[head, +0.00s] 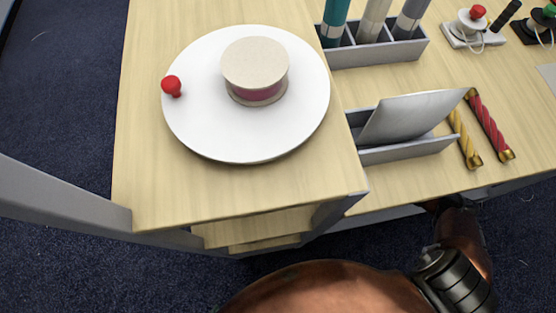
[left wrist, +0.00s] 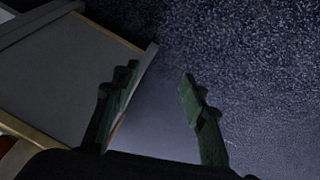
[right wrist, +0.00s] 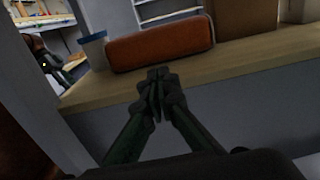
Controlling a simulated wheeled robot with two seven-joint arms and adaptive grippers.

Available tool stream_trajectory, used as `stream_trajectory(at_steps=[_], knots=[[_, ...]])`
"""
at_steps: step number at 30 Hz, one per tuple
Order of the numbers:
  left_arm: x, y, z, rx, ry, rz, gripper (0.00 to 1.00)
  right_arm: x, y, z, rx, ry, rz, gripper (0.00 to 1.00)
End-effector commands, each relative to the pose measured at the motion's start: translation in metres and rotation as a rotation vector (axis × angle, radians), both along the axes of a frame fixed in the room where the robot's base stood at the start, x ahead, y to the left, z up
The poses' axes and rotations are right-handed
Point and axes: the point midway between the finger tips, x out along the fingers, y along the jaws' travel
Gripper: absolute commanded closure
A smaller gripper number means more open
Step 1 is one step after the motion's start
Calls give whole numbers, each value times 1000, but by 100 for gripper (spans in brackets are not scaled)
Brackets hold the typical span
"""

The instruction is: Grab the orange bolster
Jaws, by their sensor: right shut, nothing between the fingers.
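The orange bolster (right wrist: 160,44) lies lengthwise on a wooden table top in the right wrist view, close to the table's front edge. It does not show in the head view. My right gripper (right wrist: 157,78) is shut and empty, its fingertips in front of the bolster and lower in the picture; I cannot tell the exact gap. My left gripper (left wrist: 158,75) is open and empty above the dark carpet, beside a grey panel. Neither gripper's fingers show in the head view.
Beside the bolster stand a white container with a blue rim (right wrist: 95,50) and a brown box (right wrist: 243,18). The head view shows a white round board (head: 200,130) with a cake-like drum (head: 255,65), a grey holder (head: 405,145) and red and yellow twisted sticks (head: 490,125).

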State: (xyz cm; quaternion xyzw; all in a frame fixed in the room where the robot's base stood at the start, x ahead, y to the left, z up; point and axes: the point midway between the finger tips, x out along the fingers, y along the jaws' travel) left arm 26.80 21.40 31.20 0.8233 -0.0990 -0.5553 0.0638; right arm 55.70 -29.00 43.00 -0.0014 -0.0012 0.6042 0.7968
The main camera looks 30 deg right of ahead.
Motion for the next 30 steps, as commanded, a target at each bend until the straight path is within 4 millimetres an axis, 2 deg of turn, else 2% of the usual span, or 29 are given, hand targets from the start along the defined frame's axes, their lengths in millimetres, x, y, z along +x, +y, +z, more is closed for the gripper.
stream_trajectory(at_steps=[9, 15, 22, 30], knots=[[9, -8, -13, -23, -49, 11, 60, 17, 62, -1, 4, 3, 0, 100], [16, -12, -25, -37, -98, 23, 60, 27, 96, -2, 2, 5, -2, 100], [19, -9, -35, -29, -138, 27, 60, 33, 116, -1, 1, 4, -5, 100], [20, -9, -35, -27, -149, 28, 60, 34, 119, 0, 0, 3, -7, 100]])
